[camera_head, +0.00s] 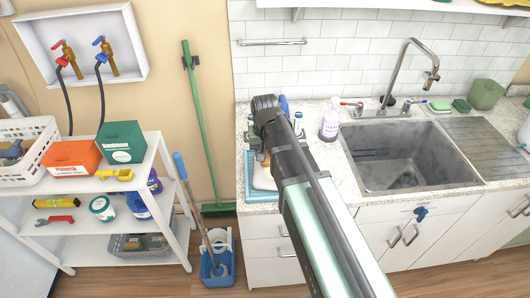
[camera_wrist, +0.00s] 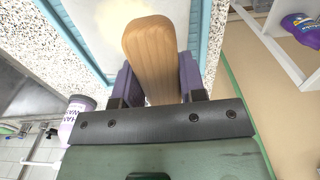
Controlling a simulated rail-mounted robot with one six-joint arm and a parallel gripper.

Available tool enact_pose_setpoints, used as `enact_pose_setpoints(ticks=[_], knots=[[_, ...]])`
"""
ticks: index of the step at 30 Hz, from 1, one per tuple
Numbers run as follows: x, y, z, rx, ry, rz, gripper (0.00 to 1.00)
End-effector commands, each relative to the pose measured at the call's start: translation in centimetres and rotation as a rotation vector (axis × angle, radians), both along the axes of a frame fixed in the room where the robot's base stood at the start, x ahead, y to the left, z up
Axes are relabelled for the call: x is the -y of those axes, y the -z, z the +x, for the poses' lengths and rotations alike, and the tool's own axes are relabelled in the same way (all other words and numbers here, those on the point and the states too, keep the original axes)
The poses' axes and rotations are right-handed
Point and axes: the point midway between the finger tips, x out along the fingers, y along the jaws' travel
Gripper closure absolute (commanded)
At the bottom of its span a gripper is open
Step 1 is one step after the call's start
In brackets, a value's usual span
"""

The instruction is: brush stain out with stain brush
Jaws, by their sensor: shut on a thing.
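My gripper (camera_wrist: 157,82) is shut on the light wooden handle of the stain brush (camera_wrist: 152,50), which sticks out from between the dark purple fingers. The bristles are not visible. Below the brush lies a pale cloth (camera_wrist: 95,25) with a faint yellowish area near the top of the wrist view; I cannot make out the stain's outline. The cloth is on a light blue tray (camera_wrist: 200,35) on the speckled counter. In the head view the tray (camera_head: 250,196) shows at the counter's left end, and my arm hides the gripper and most of the cloth. I cannot tell whether the brush touches the cloth.
A pale bottle (camera_head: 330,122) stands right of my arm, before the sink (camera_head: 405,160) and tap (camera_head: 432,78). Blue-topped items (camera_head: 298,122) stand behind the tray. Left of the counter are a blue mop bucket (camera_head: 216,268), a green broom (camera_head: 200,120) and a white shelf (camera_head: 165,180).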

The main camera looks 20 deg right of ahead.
Motion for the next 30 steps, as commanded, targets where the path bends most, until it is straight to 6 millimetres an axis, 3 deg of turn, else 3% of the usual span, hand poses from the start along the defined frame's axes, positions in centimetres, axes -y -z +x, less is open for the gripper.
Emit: enact_pose_setpoints(ticks=[1, 6, 25, 30], knots=[[0.0, -1.0, 0.0, 0.0, 0.0, 0.0, 0.81], [0.0, -2.1, 0.0, 0.0, 0.0, 0.0, 0.81], [0.0, -2.2, 0.0, 0.0, 0.0, 0.0, 0.81], [0.0, -3.9, 0.1, 0.0, 0.001, 0.0, 0.81]])
